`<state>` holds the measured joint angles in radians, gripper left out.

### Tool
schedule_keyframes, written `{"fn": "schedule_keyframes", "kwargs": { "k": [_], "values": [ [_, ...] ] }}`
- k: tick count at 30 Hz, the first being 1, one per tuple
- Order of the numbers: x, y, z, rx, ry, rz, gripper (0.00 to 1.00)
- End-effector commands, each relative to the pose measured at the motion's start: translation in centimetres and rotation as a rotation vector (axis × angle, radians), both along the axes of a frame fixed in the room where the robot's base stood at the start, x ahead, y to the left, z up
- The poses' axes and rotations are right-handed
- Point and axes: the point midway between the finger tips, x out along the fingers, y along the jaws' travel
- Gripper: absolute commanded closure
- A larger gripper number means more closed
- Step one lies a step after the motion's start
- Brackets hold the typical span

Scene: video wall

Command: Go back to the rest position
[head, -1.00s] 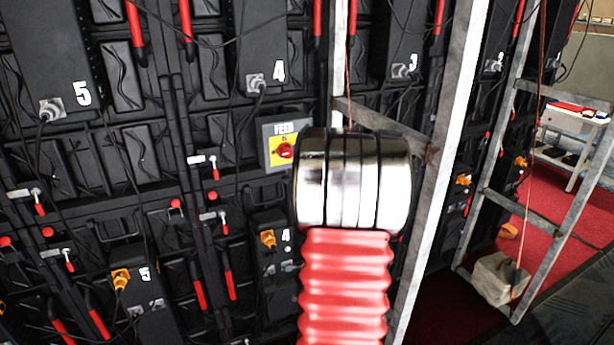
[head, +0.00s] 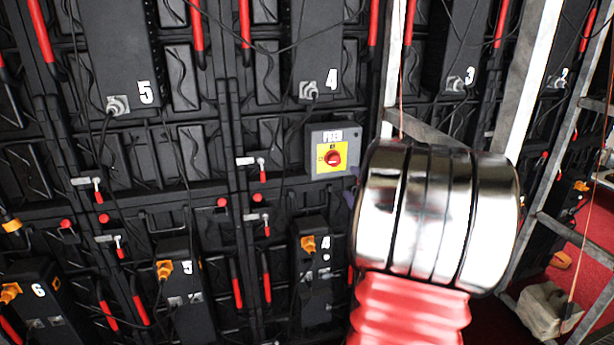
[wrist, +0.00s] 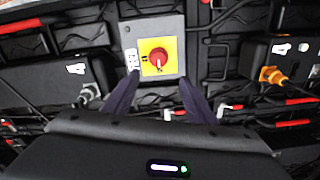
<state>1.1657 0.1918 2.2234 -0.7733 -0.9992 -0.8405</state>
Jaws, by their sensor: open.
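My gripper shows in the wrist view (wrist: 160,100) with its two dark fingers apart and nothing between them. Beyond the fingertips is a grey switch box (wrist: 128,32) with a red rotary knob (wrist: 158,57) on a yellow plate. In the head view the same box (head: 318,140) hangs on the video wall, with its red knob (head: 332,158) in clear sight. My arm, with its metal rings and red bellows, fills the lower right of the head view and hides most of my gripper there.
Numbered black panels with cables, red handles and orange plugs (head: 308,243) cover the wall. A metal frame (head: 525,80) stands close on the right. A pale sandbag (head: 543,308) lies at its foot on the red carpet (head: 590,245).

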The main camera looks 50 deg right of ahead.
Motion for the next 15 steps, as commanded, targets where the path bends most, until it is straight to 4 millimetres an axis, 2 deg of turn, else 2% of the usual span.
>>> {"fn": "schedule_keyframes", "kwargs": {
  "k": [10, 15],
  "values": [
    [0.0, 0.0, 0.0, 0.013, -0.006, -0.001, 0.49],
    [-0.8, -1.1, -2.1, 0.122, 0.023, -0.061, 0.49]
  ]
}}
